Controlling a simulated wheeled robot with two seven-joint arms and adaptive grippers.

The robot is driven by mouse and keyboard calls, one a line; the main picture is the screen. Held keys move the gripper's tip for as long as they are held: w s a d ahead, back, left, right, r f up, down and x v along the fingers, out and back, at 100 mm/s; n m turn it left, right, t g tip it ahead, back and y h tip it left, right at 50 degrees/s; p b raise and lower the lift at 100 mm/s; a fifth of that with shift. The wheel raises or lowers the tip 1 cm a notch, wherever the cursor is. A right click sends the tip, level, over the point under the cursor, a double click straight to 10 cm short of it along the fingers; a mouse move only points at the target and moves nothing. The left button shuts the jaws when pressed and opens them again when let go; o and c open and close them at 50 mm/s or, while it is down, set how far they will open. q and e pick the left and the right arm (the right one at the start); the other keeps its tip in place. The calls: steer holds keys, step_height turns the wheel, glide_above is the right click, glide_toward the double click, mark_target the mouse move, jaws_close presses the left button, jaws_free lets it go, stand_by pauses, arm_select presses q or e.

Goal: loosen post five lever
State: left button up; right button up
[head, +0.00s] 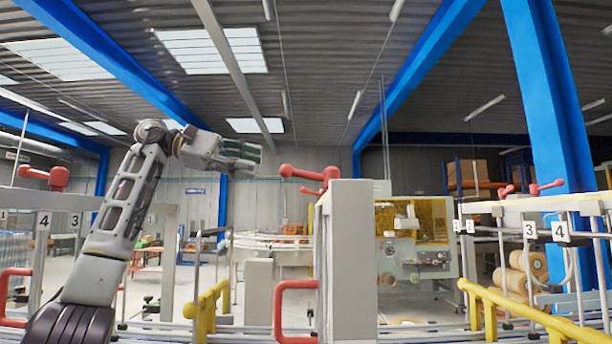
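A red lever with a rounded knob (310,174) sits on top of the near grey post (350,262) at the centre; no number shows on this post's visible face. Another red lever (57,178) sits at the left above a plate marked 4. Smaller red levers (546,187) stand at the right near plates marked 3 and 4. No number five is readable. My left gripper (252,157) is raised, left of and a little above the central lever, and apart from it. Its fingers point right; their opening is unclear. My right gripper is out of view.
A red handle (283,312) sticks out from the central post's left side. Yellow rails (207,310) stand low at left, with another yellow rail (530,318) at right. A grey and yellow machine (415,240) stands behind. Open air separates my gripper from the central lever.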

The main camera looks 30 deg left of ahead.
mark_target(294, 172)
arm_select(q)
steer(key=shift+w+d, duration=0.1)
steer(key=shift+w, duration=0.1)
stand_by(0.3)
steer(key=shift+x, duration=6.8)
jaws_close()
